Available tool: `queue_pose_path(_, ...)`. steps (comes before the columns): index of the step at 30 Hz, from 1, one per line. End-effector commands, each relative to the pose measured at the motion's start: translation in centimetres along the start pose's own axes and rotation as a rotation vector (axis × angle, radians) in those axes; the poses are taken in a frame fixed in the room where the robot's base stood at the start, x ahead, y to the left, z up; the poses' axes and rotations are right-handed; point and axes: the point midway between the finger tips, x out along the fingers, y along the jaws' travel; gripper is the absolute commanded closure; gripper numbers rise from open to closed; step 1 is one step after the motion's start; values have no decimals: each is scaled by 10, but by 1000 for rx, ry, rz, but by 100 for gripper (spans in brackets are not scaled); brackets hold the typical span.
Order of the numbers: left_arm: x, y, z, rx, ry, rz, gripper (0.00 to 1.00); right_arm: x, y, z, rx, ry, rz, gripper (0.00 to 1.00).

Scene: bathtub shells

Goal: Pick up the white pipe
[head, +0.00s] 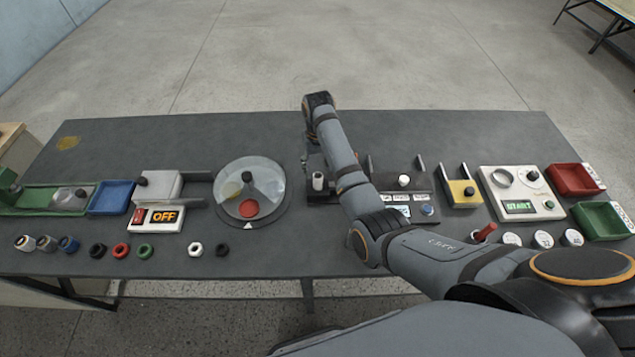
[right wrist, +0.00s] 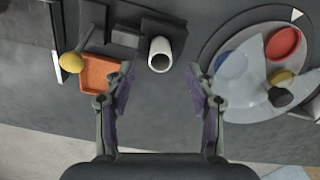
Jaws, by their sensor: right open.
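The white pipe (head: 318,181) is a short hollow white tube at the middle of the table in the head view, standing on a dark fixture. In the right wrist view the white pipe (right wrist: 168,46) shows its round opening, ahead of my fingers and roughly midway between them. My right gripper (right wrist: 159,72) is open and empty, with a finger on either side of the pipe's line and apart from it. In the head view my right arm largely hides its fingers. My left gripper is not in view.
The round turntable (head: 283,215) with coloured discs stands just left of the pipe. A grey box (head: 158,187) is farther left. The table's back strip is clear.

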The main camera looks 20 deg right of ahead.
Motion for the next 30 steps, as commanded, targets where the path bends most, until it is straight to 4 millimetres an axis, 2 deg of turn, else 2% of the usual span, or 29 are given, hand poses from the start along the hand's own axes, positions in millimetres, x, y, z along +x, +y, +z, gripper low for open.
queue_pose_path(3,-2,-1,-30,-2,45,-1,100,3,0,0,0,0,0,44)
queue_pose_path(7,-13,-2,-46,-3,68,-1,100,21,0,-2,0,-5,0,44)
queue_pose_path(12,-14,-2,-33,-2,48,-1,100,48,0,-3,0,-2,0,44)
queue_pose_path(16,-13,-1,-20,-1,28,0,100,53,0,-4,0,1,0,44)
queue_pose_path(20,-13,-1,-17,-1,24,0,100,53,0,-4,0,1,0,44)
queue_pose_path(30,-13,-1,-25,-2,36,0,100,52,-1,-4,0,1,0,91)
